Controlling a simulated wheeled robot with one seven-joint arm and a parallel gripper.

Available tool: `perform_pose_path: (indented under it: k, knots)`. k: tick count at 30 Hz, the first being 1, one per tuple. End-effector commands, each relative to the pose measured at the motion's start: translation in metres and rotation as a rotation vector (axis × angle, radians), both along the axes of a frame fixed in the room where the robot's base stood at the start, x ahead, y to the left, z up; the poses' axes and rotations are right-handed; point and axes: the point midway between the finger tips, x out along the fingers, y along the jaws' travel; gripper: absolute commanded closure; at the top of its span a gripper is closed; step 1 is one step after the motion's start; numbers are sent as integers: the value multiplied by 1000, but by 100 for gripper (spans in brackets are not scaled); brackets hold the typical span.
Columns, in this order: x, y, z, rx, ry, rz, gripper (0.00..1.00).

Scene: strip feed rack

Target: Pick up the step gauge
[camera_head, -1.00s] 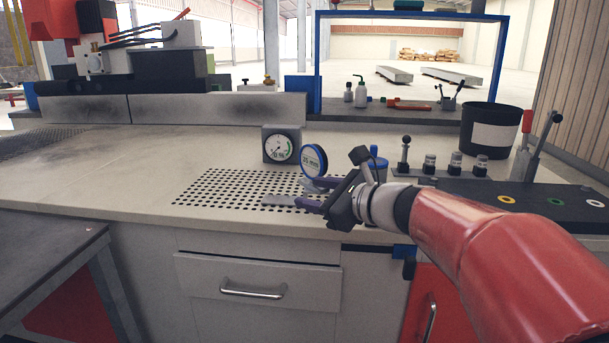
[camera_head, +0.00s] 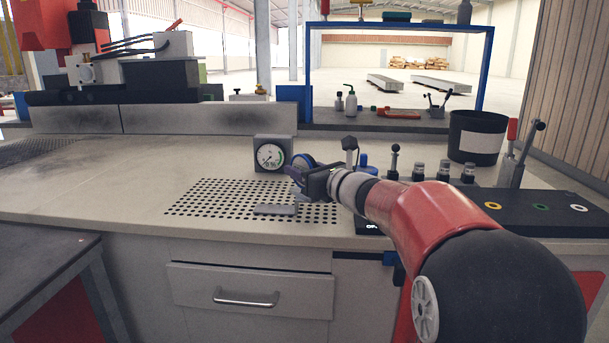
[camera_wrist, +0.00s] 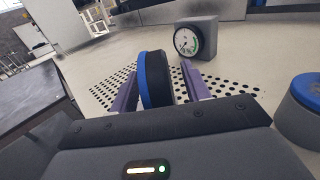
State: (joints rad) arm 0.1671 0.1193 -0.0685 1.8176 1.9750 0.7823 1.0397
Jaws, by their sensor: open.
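I cannot tell for sure which thing is the step gauge. A flat grey bar (camera_head: 275,209), perhaps the step gauge, lies on the perforated plate (camera_head: 205,201). A round disc with a blue rim (camera_wrist: 153,80) stands upright behind it. My gripper (camera_wrist: 158,73) is open, with its purple fingers on either side of the disc; whether they touch it I cannot tell. In the head view my gripper (camera_head: 298,170) is at the disc, beyond the grey bar, and hides part of the disc. The bar does not show in the wrist view.
A dial gauge in a grey block (camera_head: 272,154) stands just behind and left of my gripper. A blue-topped cylinder (camera_wrist: 307,95) stands close on the right. A black panel with levers (camera_head: 535,215) is further right. The worktop (camera_head: 95,185) on the left is clear.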

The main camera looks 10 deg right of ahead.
Motion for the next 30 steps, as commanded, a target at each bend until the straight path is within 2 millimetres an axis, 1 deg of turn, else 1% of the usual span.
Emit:
perform_pose_path:
  k: [5, 6, 15, 17, 26, 30]
  knots:
    - [1, 0, 0, 0, 0, 0, 53]
    - [1, 0, 0, 0, 0, 0, 54]
    - [0, 0, 0, -1, 0, 0, 93]
    - [0, 0, 0, -1, 0, 0, 100]
    - [0, 0, 2, 0, -2, 0, 100]
    - [0, 0, 10, -1, -4, 1, 100]
